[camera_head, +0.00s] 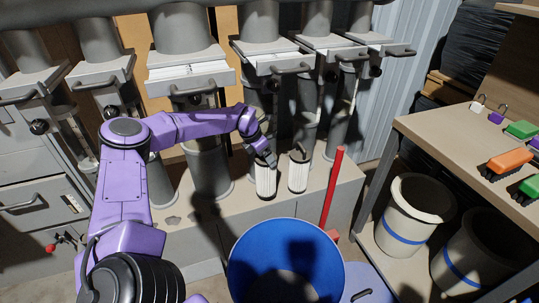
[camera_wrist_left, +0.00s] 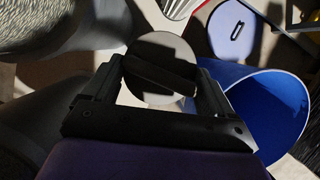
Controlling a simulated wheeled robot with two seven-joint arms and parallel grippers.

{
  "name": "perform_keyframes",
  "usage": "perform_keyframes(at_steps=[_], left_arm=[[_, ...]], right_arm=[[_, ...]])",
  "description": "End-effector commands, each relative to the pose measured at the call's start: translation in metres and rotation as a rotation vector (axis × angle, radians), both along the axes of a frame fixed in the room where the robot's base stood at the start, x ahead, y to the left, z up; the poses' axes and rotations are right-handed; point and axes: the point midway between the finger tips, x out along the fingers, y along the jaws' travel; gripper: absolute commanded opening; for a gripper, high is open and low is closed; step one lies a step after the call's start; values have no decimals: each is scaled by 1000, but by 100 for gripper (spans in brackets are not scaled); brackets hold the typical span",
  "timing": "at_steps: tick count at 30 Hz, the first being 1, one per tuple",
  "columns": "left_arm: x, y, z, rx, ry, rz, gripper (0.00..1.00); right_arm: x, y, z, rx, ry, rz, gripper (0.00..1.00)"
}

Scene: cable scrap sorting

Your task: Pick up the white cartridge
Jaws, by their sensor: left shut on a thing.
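A white ribbed cartridge (camera_head: 266,182) is upright in the head view, left of a second white cartridge (camera_head: 298,175) that stands on the ledge. My left gripper (camera_head: 265,163) comes down from above and is shut on the top of the left cartridge. In the left wrist view its round grey end (camera_wrist_left: 160,62) sits between the two fingers of my left gripper (camera_wrist_left: 160,88). The second cartridge's ribbed side (camera_wrist_left: 178,8) shows beyond it. I cannot tell whether the held cartridge touches the ledge. My right gripper is not in view.
A blue bin (camera_head: 245,272) stands in front of the ledge (camera_head: 225,215), with a red post (camera_head: 332,190) to its right. Grey pipes with drawer housings (camera_head: 190,75) rise behind. A workbench (camera_head: 440,130) with brushes stands at the right, above pale buckets (camera_head: 400,240).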

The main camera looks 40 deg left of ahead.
Motion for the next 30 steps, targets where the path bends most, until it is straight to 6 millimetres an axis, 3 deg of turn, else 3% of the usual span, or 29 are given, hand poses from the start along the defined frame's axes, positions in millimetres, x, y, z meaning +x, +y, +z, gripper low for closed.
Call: perform_keyframes(at_steps=[9, 18, 24, 30], left_arm=[[-75, 15, 6, -8, -8, 2, 27], [-132, 27, 4, -5, -6, 1, 27], [-148, 31, 2, -1, -5, -2, 27], [-151, 32, 2, 1, -5, -1, 27]], right_arm=[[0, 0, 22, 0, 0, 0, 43], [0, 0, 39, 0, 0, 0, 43], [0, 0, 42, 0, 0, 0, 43], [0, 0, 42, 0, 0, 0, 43]])
